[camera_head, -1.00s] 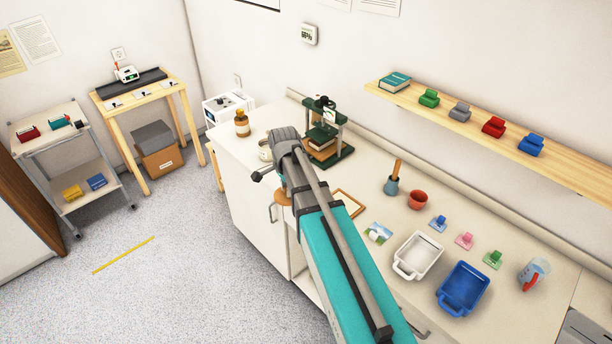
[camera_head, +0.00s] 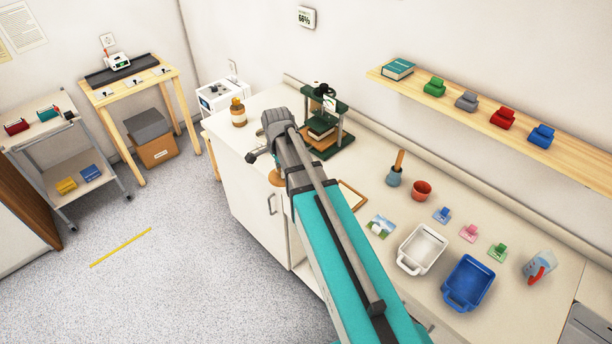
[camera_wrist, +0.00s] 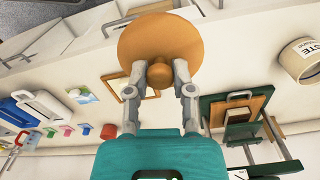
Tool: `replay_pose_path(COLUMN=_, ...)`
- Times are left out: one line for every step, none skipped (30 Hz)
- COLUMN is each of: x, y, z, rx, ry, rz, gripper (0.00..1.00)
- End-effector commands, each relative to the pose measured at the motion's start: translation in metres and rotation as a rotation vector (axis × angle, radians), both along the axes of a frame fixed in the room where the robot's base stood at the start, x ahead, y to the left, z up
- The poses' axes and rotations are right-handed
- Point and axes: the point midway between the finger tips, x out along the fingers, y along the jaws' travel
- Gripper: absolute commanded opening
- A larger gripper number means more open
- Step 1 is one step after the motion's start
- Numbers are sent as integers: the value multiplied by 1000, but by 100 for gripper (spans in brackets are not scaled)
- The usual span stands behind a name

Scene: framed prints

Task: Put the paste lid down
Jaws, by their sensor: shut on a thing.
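The paste lid is a round orange-brown disc with a knob. In the wrist view the lid (camera_wrist: 158,38) is held by its knob between the fingertips of my gripper (camera_wrist: 159,82), which is shut on it. In the head view only part of the lid (camera_head: 277,179) shows below my wrist, near the counter's front edge; my fingers are hidden there. The cream paste jar (camera_wrist: 302,62) stands to the right of the lid in the wrist view, apart from it; its top is not clearly shown.
A shelf (camera_head: 450,97) runs above.

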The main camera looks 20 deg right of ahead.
Motion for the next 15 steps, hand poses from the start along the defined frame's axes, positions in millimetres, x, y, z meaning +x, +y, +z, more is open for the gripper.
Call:
replay_pose_path(x=0, y=-2, z=-1, rx=0, ry=0, rz=-5, gripper=0)
replay_pose_path(x=-1, y=-3, z=-1, rx=0, ry=0, rz=-9, gripper=0)
replay_pose_path(x=-1, y=-6, z=-2, rx=0, ry=1, rz=-17, gripper=0)
replay_pose_path(x=-2, y=-9, z=-3, rx=0, ry=1, rz=-25, gripper=0)
replay_pose_path(x=-3, y=-12, z=-4, rx=0, ry=2, rz=-35, gripper=0)
replay_pose_path(x=-4, y=-18, z=-5, rx=-1, ry=3, rz=-51, gripper=0)
replay_pose_path(x=-5, y=-22, z=-7, rx=-1, ry=4, rz=-64, gripper=0)
replay_pose_path(x=-6, y=-26, z=-8, rx=-1, ry=4, rz=-78, gripper=0)
replay_pose_path(x=-7, y=-33, z=-9, rx=0, ry=5, rz=-98, gripper=0)
replay_pose_path(x=-9, y=-38, z=-11, rx=0, ry=6, rz=-113, gripper=0)
replay_pose_path(x=-10, y=-42, z=-12, rx=0, ry=7, rz=-127, gripper=0)
replay_pose_path(x=-11, y=-48, z=-13, rx=-1, ry=8, rz=-146, gripper=0)
replay_pose_path(x=-12, y=-52, z=-14, rx=-1, ry=9, rz=-159, gripper=0)
replay_pose_path(x=-13, y=-55, z=-14, rx=-1, ry=9, rz=-169, gripper=0)
replay_pose_path(x=-14, y=-59, z=-15, rx=-1, ry=10, rz=-181, gripper=0)
